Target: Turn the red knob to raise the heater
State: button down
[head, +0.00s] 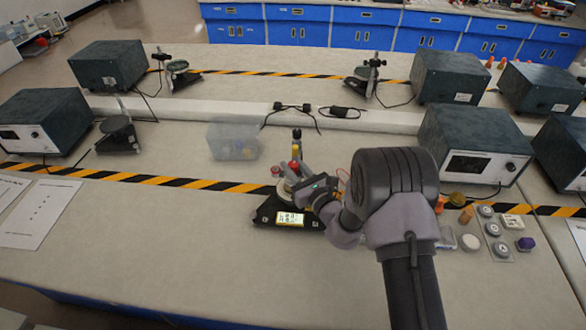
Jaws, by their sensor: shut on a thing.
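The heater device (262,215) stands on the near bench at the picture's middle. It has a dark base with a lit yellow display (290,218), a pale round part on top and an upright black-and-yellow post (297,143). Small red parts show near the post, one (294,167) just beyond my fingertips and one (276,171) further left. My gripper (306,189) reaches in from the right, low at the device, and is shut on what appears to be the red knob. My fingers and wrist hide most of the grip, so the knob's angle cannot be told.
A clear plastic box (233,141) stands behind left. A grey instrument box (474,150) stands at right. Several small round items and a purple piece (526,244) lie right of my arm. Paper sheets (38,213) lie at left. The front-left bench is clear.

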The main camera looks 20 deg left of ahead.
jog(key=shift+n+g+y+b, duration=1.35)
jog(key=shift+n+g, duration=0.55)
jog(key=shift+g, duration=0.7)
jog(key=shift+y, duration=0.25)
jog(key=c, duration=1.1)
grip_release()
jog(key=p+v, duration=0.3)
jog(key=v, duration=1.4)
jog(key=shift+d+r, duration=0.15)
jog(key=shift+d, duration=0.1)
